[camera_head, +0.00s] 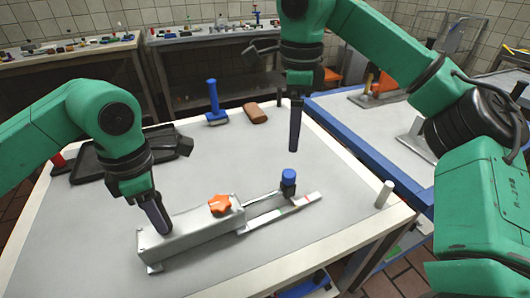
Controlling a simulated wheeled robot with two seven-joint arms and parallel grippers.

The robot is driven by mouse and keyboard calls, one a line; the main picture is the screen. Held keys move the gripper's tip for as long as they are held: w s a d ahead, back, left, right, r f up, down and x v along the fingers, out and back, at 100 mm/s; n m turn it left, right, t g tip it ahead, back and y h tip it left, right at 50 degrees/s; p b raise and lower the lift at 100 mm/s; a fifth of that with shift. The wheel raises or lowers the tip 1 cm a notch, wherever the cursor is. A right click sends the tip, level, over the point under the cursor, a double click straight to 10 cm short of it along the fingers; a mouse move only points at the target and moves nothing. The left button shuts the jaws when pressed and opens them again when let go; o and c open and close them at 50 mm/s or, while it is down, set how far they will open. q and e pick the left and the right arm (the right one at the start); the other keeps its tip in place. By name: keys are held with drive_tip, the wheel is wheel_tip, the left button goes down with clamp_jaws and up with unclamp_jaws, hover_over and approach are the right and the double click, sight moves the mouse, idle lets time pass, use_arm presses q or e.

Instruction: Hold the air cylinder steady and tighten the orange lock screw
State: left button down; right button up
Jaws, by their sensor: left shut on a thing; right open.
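The air cylinder (195,243) is a long grey body lying diagonally on the front middle of the table. The orange lock screw (219,204), a star-shaped knob, sits on its top near the right end. My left gripper (162,231) points down at the left part of the body and is shut on it; its fingertips partly hide the contact. My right gripper (293,150) points down, open and empty, in the air above the table. It is up and to the right of the lock screw, clear of it.
A blue-capped post (288,181) stands at the rail end right of the cylinder, below my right gripper. A black tray (95,160), a blue-handled tool (213,100) and a brown block (256,115) lie farther back. A pale peg (384,194) stands at the right edge.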

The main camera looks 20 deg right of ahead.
drive_tip(key=w+f+m+t+y, duration=0.35)
drive_tip(key=w+t, duration=0.75)
drive_tip(key=w, duration=0.5)
wheel_tip(320, 180, up, 5)
drive_tip(key=a+t+y, duration=0.2)
drive_tip(key=t+y, duration=0.1)
drive_tip(key=t, duration=0.3)
drive_tip(key=g+y, duration=0.5)
drive_tip(key=y, duration=0.2)
approach(230, 206)
drive_tip(key=shift+s+d+n, duration=0.3)
drive_tip(key=shift+s+n, duration=0.15)
drive_tip(key=shift+s, duration=0.05)
drive_tip(key=shift+w+a, duration=0.1)
drive_tip(key=shift+a, duration=0.2)
drive_tip(key=x, duration=1.1)
drive_tip(key=shift+w, duration=0.3)
